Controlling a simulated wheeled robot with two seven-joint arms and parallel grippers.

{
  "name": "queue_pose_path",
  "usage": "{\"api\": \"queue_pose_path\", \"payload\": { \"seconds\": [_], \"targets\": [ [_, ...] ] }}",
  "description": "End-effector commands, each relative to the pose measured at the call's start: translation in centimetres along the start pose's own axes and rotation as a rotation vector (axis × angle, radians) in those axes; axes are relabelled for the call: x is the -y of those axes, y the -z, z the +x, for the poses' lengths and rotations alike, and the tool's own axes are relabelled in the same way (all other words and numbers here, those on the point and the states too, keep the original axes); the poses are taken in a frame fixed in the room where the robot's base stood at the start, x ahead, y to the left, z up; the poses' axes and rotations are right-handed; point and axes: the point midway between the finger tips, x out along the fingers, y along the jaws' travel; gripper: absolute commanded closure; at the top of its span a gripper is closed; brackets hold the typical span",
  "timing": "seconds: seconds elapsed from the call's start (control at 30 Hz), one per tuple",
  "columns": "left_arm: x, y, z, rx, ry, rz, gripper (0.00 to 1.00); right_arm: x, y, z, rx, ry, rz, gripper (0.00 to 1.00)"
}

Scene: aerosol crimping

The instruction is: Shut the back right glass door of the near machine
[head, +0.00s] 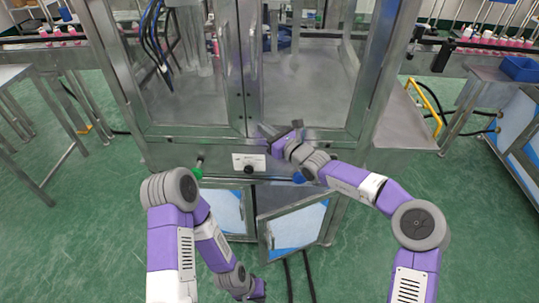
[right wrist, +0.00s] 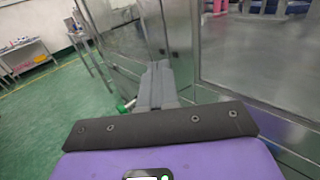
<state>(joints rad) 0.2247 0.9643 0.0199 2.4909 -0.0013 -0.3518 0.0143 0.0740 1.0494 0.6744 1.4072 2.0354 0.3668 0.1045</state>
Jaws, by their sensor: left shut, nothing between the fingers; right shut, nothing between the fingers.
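The near machine (head: 380,95) is a metal-framed cabinet with two glass doors facing me. Its right glass door (head: 310,85) stands at or close to its frame; I cannot tell if a small gap is left. The left glass door (head: 190,95) meets it at the middle posts, where two upright handles show. My right gripper (head: 268,130) is shut and empty at the lower inner corner of the right door; contact is unclear. Its fingers (right wrist: 157,85) point at the metal frame in the right wrist view. My left gripper (head: 259,291) is shut, low near the floor.
Below, a lower cabinet door (head: 292,226) hangs ajar near my left gripper. A control panel (head: 249,162) with a black knob sits under the glass doors. A metal table (head: 30,80) stands left and a conveyor with a blue bin (head: 520,68) right.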

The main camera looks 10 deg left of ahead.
Motion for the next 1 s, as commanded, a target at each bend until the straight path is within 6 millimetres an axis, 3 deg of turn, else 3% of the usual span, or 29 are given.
{"api": "queue_pose_path", "payload": {
  "seconds": [0.4,0.8,0.87,0.97,1.0],
  "targets": [
    [0.3,0.1,0.7,0.000,0.000,0.000,1.00,-4.3,0.1,-4.4,-0.005,0.001,-0.003,1.00],
    [0.3,0.1,0.7,0.000,0.000,0.000,1.00,-5.5,0.4,-5.7,-0.009,0.000,-0.005,1.00],
    [0.3,0.1,0.7,0.000,0.000,0.000,1.00,-5.8,1.2,-5.9,-0.029,-0.015,-0.020,1.00],
    [0.3,0.0,0.7,0.000,0.000,0.000,1.00,-7.0,4.4,-6.8,-0.110,-0.078,-0.084,1.00],
    [0.3,0.0,0.7,0.000,0.000,0.000,1.00,-7.7,6.3,-7.5,-0.158,-0.117,-0.124,1.00]
  ]
}}
